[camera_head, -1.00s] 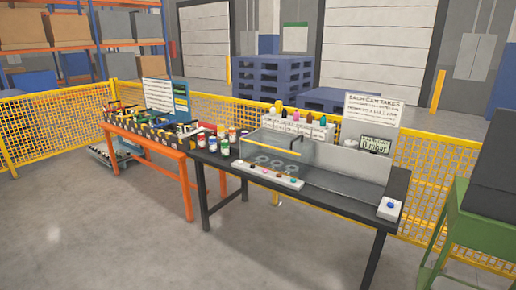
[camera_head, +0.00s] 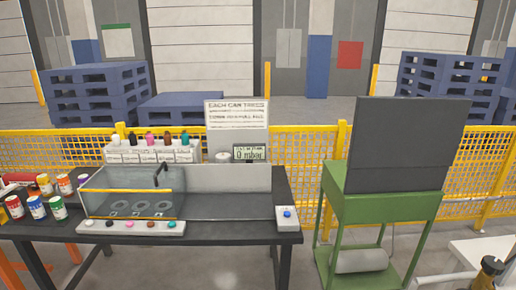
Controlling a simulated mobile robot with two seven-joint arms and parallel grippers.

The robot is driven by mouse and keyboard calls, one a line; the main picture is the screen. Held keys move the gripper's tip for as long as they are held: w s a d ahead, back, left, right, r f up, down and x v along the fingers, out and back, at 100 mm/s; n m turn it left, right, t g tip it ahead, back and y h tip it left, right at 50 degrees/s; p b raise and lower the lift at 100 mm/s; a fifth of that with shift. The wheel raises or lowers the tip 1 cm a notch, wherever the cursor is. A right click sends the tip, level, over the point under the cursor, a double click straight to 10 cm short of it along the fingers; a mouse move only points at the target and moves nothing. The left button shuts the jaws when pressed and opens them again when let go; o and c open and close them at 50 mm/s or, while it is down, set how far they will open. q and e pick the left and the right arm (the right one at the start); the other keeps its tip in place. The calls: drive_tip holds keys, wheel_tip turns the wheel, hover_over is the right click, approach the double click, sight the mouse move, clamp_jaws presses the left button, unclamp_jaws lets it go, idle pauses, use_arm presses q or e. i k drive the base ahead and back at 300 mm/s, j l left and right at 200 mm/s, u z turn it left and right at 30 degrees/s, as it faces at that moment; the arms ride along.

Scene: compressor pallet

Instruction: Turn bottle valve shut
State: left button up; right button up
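Neither of my grippers shows in the head view. I cannot make out a bottle valve for certain. A dark object with a brass-coloured top (camera_head: 488,272) is at the bottom right corner, cut off by the frame edge. A grey cylinder (camera_head: 360,261) lies on the lower shelf of a green stand (camera_head: 382,200), and no valve on it can be made out.
A black table (camera_head: 240,230) bears a clear-walled case (camera_head: 125,193), paint cans (camera_head: 37,207), a display (camera_head: 250,153) reading 0 mbar and a box with a blue button (camera_head: 287,214). A dark panel (camera_head: 408,140) tops the stand. Yellow fencing (camera_head: 310,150) runs behind.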

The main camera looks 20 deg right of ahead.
sight(492, 266)
drive_tip(key=i+z, duration=0.3)
drive_tip(key=z, duration=0.2)
drive_tip(key=i+z, duration=0.3)
drive_tip(key=z, duration=0.2)
drive_tip(key=i+j+z, duration=0.15)
drive_tip(key=z, duration=0.35)
drive_tip(key=i, duration=0.1)
